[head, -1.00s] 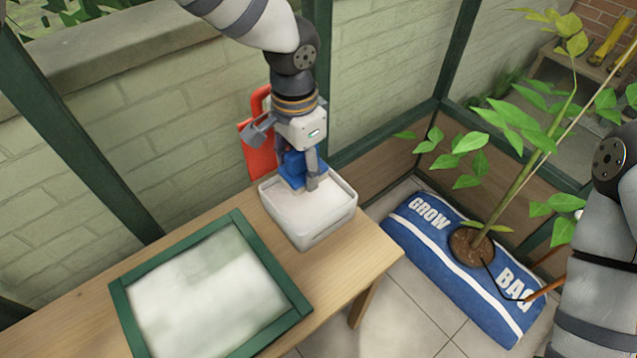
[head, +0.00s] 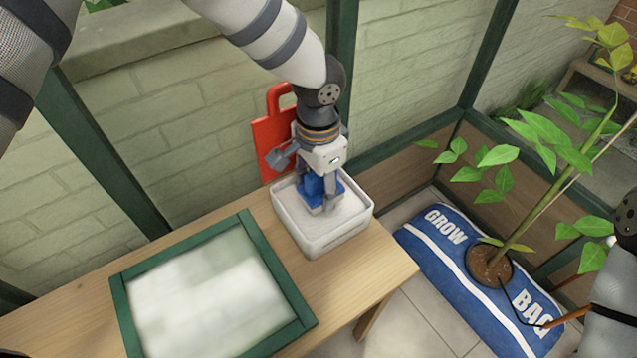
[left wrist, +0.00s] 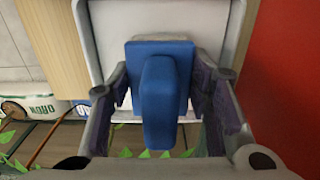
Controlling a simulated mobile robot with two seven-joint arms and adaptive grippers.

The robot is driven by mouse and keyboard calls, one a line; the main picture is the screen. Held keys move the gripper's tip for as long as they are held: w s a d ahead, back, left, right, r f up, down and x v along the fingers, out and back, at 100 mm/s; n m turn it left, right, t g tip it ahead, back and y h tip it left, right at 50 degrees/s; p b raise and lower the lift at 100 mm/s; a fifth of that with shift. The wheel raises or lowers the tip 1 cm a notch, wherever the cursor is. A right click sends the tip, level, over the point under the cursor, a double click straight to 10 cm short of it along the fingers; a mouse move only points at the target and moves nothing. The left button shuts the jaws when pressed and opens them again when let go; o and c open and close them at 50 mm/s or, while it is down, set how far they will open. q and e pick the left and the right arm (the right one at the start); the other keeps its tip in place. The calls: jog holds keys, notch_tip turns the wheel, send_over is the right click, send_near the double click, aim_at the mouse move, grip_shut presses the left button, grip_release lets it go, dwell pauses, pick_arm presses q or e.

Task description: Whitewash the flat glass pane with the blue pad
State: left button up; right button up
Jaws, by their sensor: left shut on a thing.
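The flat glass pane (head: 210,290) lies in a green frame (head: 281,275) on the wooden bench. Cloudy white covers much of it, with greener, thinner patches towards its upper right. My left gripper (head: 322,206) is shut on the handle of the blue pad (head: 313,186). It holds the pad down inside the white tray (head: 337,238), over pale contents; whether the pad's underside touches them is hidden. The left wrist view shows the pad's blue handle (left wrist: 160,92) between both fingers, with the tray's wall around it. My right gripper is out of view.
A red board with a handle (head: 270,132) stands behind the tray, close to my left gripper. The bench (head: 388,262) ends just right of the tray. A grow bag (head: 450,265) with a leafy plant lies on the floor to the right.

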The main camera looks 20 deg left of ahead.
pick_arm(q)
jog(key=shift+f, duration=0.55)
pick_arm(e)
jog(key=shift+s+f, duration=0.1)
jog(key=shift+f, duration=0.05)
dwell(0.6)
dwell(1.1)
pick_arm(q)
jog(key=shift+r+p, duration=1.2)
jog(key=shift+r, duration=2.35)
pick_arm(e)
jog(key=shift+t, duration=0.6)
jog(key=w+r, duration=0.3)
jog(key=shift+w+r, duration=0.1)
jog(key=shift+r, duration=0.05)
pick_arm(q)
jog(key=shift+f, duration=0.1)
